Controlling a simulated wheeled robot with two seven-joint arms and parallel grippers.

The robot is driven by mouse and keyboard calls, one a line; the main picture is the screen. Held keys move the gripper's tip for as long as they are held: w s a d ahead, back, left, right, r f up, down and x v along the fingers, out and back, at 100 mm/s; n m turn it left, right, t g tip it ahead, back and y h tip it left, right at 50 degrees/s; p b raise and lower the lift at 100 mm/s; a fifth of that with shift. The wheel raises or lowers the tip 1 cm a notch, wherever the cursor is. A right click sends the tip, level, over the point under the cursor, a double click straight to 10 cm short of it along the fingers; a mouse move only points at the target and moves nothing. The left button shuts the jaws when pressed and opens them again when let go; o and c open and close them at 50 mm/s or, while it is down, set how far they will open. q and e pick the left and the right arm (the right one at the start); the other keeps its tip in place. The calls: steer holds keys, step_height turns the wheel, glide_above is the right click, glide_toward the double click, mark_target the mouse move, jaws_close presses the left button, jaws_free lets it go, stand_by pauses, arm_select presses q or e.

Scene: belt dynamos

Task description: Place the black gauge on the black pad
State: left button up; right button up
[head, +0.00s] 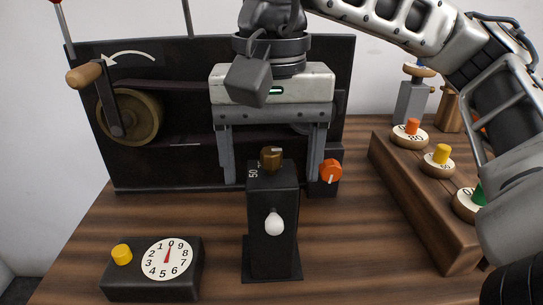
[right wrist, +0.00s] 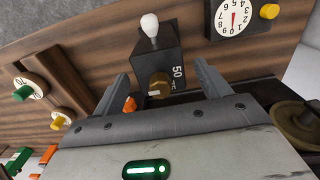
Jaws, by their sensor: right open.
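The black gauge (head: 272,235) looks to be the tall upright block with a brown knob on top, a white bulb on its front and a 50 mark. It stands upright on the black pad (head: 251,273), a flat dark square showing around its foot. My right gripper (head: 271,180) points down at its top, open, with a finger on each side of the knob and visible gaps. The right wrist view also shows the gauge (right wrist: 152,50) between the parted fingers (right wrist: 161,72). My left gripper is not in view.
A low black box (head: 152,284) with a numbered dial and yellow knob lies at front left. A dark panel (head: 190,165) with a crank and brown wheel stands behind. An orange knob (head: 330,171) sits close to my right finger. A wooden rack (head: 425,215) with coloured knobs stands right.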

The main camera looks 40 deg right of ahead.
step_height(320, 180, up, 12)
steer(key=p, duration=0.3)
steer(key=shift+r, duration=0.15)
stand_by(0.4)
